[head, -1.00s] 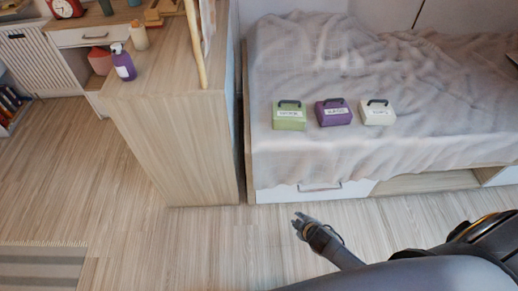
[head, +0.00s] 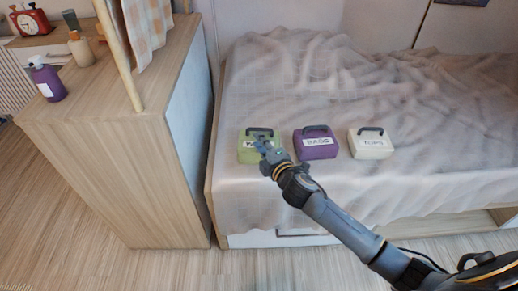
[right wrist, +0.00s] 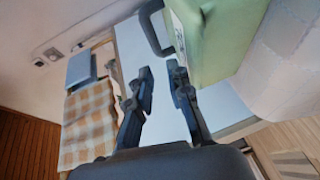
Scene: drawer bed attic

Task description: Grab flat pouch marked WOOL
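A green pouch (head: 247,155) with a dark handle lies on the bed, leftmost of three. Its white label starts with what looks like a W; the rest is hidden behind my right gripper (head: 269,150). In the right wrist view the green pouch (right wrist: 222,38) fills the upper right, its dark handle (right wrist: 151,30) just beyond the fingertips. My right gripper (right wrist: 160,72) is open, with nothing between its fingers. It is close to the handle; contact cannot be told. My left gripper is out of view.
A purple pouch (head: 315,145), label seemingly RAGS, and a cream pouch (head: 371,145), label hard to read, lie to the right on the bed (head: 440,165). A wooden cabinet (head: 120,150) stands left of the bed, with a purple bottle (head: 48,80) on top.

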